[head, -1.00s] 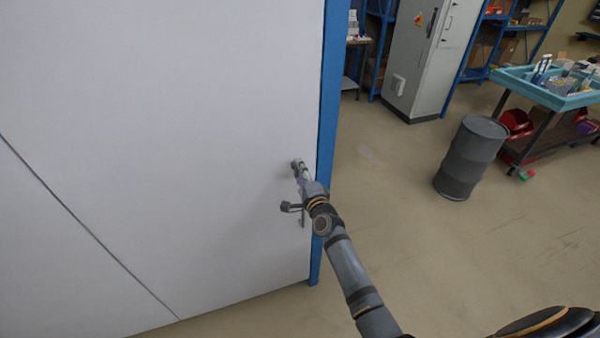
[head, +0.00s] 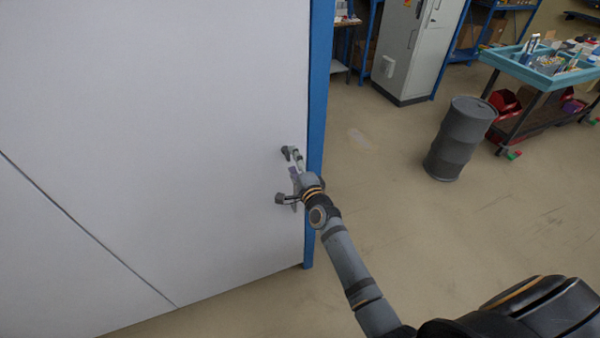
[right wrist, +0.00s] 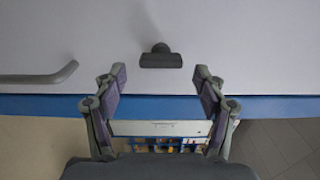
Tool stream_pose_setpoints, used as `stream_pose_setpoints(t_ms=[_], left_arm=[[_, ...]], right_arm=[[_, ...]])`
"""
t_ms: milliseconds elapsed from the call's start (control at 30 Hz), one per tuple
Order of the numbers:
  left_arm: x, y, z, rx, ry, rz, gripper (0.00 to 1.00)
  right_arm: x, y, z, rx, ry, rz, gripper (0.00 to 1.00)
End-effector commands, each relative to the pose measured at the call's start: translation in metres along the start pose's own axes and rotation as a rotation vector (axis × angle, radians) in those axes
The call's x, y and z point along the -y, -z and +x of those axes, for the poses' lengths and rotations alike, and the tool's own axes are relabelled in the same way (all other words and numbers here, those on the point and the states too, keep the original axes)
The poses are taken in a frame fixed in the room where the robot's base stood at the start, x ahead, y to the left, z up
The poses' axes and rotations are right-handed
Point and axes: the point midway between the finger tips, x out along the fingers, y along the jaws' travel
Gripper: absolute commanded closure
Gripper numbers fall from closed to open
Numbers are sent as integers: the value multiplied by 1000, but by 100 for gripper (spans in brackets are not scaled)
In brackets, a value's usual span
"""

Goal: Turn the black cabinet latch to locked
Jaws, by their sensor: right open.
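The black latch (right wrist: 160,61) shows in the right wrist view on the white cabinet door (right wrist: 235,35). It is a short dark bar lying level in that picture, with a small stub above it. My right gripper (right wrist: 160,76) is open and empty, with one finger either side of the latch and apart from it. In the head view, my right gripper (head: 286,176) is at the door's right side by the blue frame. I cannot make out the latch there behind the gripper. My left gripper is not in view.
A grey handle (right wrist: 35,78) sticks out left of the latch in the right wrist view. A blue post (head: 319,95) edges the door. A grey barrel (head: 459,138), a trolley (head: 540,72) and a grey cabinet (head: 412,55) stand to the right, with clear floor between.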

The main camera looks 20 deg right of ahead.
Motion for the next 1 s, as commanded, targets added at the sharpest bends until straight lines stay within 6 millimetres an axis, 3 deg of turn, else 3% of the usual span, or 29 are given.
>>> stream_pose_setpoints(t_ms=[200, 400, 1000], left_arm=[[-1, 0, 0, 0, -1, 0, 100], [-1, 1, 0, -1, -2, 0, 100], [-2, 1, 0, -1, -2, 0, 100]], right_arm=[[-2, 0, -57, 0, -4, 2, 28], [-1, 0, -87, 0, -2, 1, 28], [-2, 0, -94, 0, -5, -3, 28]])
